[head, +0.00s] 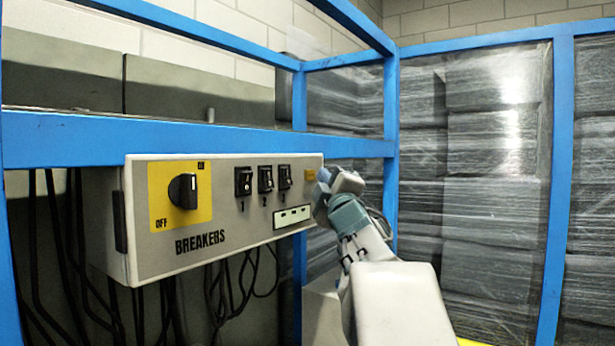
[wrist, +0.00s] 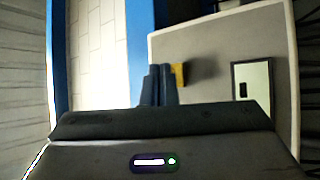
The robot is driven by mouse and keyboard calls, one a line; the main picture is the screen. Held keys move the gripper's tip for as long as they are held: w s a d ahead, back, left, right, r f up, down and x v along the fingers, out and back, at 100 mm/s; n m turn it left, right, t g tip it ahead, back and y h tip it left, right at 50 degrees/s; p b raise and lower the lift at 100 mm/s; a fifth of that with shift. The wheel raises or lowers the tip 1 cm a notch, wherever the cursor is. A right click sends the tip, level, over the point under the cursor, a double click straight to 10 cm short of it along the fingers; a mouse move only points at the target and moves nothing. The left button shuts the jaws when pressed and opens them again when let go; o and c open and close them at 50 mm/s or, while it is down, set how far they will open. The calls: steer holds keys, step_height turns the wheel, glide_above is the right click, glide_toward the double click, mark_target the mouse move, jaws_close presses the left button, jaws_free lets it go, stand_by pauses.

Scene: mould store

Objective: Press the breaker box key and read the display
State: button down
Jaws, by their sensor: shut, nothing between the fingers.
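The grey breaker box (head: 225,262) hangs under a blue beam, lettered BREAKERS. Its small yellow key (head: 310,174) is at the upper right of the front face. The pale display (head: 292,217) below it shows a few short dark dashes. My gripper (head: 321,178) is shut and empty, its tips close to the key's right side in the head view. In the wrist view the shut fingers (wrist: 159,72) partly cover the yellow key (wrist: 179,75). I cannot tell whether they touch it. The display (wrist: 252,85) shows one dark mark there, the rest unclear.
A black rotary knob (head: 183,191) on a yellow plate sits at the box's left, by OFF. Three black switches (head: 265,180) are between knob and key. Dark cables (head: 235,290) hang below. A blue post (head: 391,150) and wrapped stacks (head: 490,150) stand to the right.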

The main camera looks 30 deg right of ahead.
steer(key=shift+w+a, duration=0.15)
steer(key=shift+w, duration=0.2)
steer(key=shift+w+a+b, duration=0.1)
steer(key=shift+w+b, duration=0.2)
steer(key=shift+b, duration=0.25)
stand_by(0.4)
steer(key=shift+s, duration=0.15)
steer(key=shift+s+d, duration=0.25)
steer(key=shift+s, duration=0.3)
steer(key=s, duration=0.1)
steer(key=s+d, duration=0.1)
steer(key=s, duration=0.1)
steer(key=s+d, duration=0.1)
steer(key=shift+s, duration=0.35)
steer(key=shift+a, duration=0.1)
stand_by(0.7)
